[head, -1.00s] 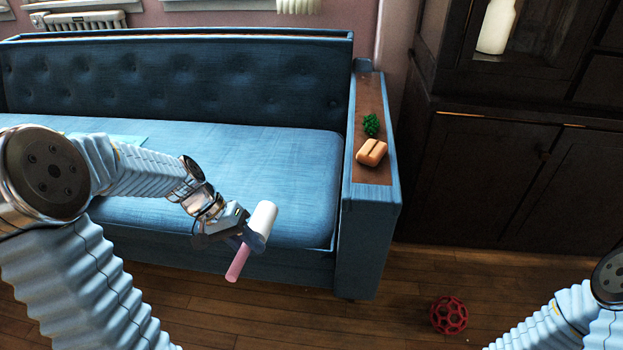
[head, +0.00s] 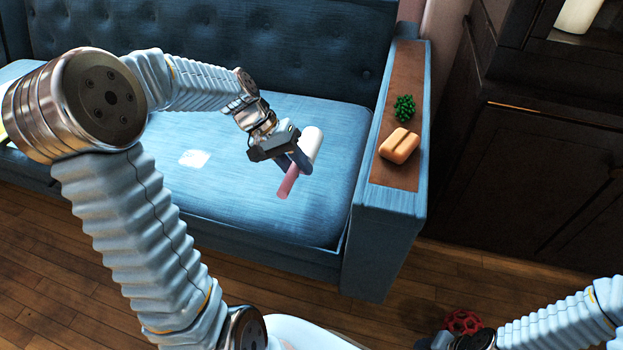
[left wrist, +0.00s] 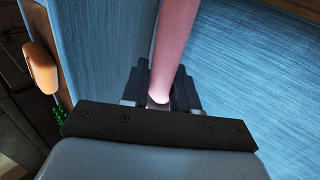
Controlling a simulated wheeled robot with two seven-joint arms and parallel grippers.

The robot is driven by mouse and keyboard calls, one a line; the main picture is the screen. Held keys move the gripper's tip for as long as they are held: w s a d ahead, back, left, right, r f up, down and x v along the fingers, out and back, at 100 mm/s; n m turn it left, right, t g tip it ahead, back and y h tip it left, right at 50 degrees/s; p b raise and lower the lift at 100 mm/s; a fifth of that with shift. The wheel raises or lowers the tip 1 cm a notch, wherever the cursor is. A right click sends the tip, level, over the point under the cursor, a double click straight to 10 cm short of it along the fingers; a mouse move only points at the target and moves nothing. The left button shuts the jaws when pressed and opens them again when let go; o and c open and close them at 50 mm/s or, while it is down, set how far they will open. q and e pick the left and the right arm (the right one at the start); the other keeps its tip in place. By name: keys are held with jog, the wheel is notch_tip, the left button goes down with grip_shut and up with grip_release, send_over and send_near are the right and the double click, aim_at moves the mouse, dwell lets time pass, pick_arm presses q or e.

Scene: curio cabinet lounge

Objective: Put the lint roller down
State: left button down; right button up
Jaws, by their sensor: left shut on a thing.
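The lint roller (head: 311,144) has a white roll and a pink handle. My left gripper (head: 299,163) is shut on it, and it appears above the right part of the blue sofa seat (head: 240,215). In the left wrist view the pink handle (left wrist: 174,45) runs up from between the dark fingers (left wrist: 160,92), with blue upholstery behind it. The white roll is out of that view. I cannot tell the exact gap between the roller and the seat. The right arm (head: 560,318) comes in at the lower right; its gripper is mostly cut off at the bottom edge.
The sofa's right armrest has a brown top (head: 402,75) bearing an orange bread-like object (head: 400,146) and a green spiky object (head: 404,108). A pale flat square (head: 194,159) lies on the seat. A red openwork ball (head: 462,321) is on the floor. A dark cabinet (head: 530,160) stands at right.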

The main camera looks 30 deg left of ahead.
pick_arm(q)
jog(key=w+f, duration=0.2)
jog(key=f, duration=0.1)
jog(key=w+f, duration=0.2)
jog(key=shift+d+f, duration=0.1)
jog(key=shift+d, duration=0.3)
notch_tip(320, 180, down, 3)
jog(key=shift+w+f+b, duration=0.15)
jog(key=shift+f+b, duration=0.05)
jog(key=shift+b, duration=0.35)
jog(key=shift+f, duration=0.2)
jog(key=c, duration=0.8)
grip_release()
jog(key=shift+c, duration=0.2)
